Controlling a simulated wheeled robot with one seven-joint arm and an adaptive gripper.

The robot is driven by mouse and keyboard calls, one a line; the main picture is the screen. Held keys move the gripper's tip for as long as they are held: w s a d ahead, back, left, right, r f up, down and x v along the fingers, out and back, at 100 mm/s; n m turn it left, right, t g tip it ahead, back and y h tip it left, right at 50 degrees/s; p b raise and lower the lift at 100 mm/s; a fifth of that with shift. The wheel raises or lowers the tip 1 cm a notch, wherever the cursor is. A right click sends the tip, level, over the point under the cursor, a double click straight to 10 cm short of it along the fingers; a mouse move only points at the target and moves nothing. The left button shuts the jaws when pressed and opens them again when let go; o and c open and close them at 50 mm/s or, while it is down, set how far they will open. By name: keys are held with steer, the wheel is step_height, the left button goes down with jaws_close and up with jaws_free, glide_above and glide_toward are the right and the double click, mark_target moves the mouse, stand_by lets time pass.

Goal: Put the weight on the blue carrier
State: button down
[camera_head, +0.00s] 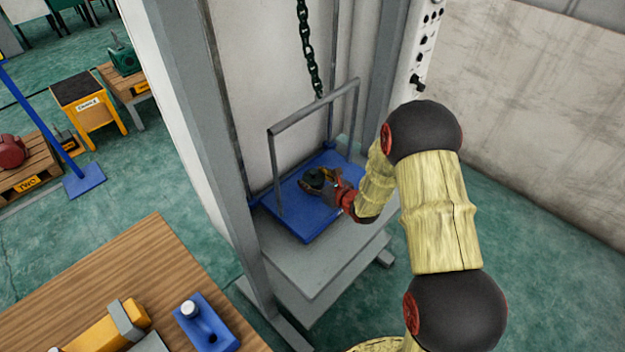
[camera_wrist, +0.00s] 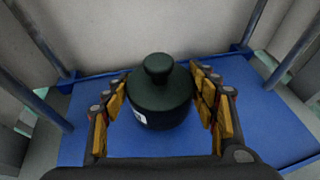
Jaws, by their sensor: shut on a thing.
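The weight (camera_wrist: 158,95) is a dark green, rounded cylinder with a knob on top and a small white label. In the wrist view it is upright between the two yellow-padded fingers of my gripper (camera_wrist: 168,105). The blue carrier (camera_wrist: 265,125) is a flat blue platform beneath it, with grey uprights at its corners. In the head view my gripper (camera_head: 330,185) reaches in over the blue carrier (camera_head: 305,222), shut on the weight (camera_head: 314,178). The weight is at or just above the platform; I cannot tell if it touches.
A grey frame bar (camera_head: 315,108) spans above the carrier and a dark chain (camera_head: 308,50) hangs over it. Grey posts (camera_head: 205,130) flank the opening. A wooden table (camera_head: 120,270) with a yellow object (camera_head: 110,328) and a blue block (camera_head: 205,325) stands at lower left.

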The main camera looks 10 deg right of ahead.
mark_target(314, 184)
steer(key=shift+w+f+b, duration=0.2)
steer(key=shift+f+b, duration=0.35)
steer(key=shift+f, duration=0.6)
steer(key=shift+f, duration=0.15)
steer(key=c, duration=0.7)
jaws_free()
steer(key=shift+s+f, duration=0.25)
steer(key=shift+c, duration=0.2)
steer(key=shift+o, duration=0.7)
steer(key=shift+r, duration=0.1)
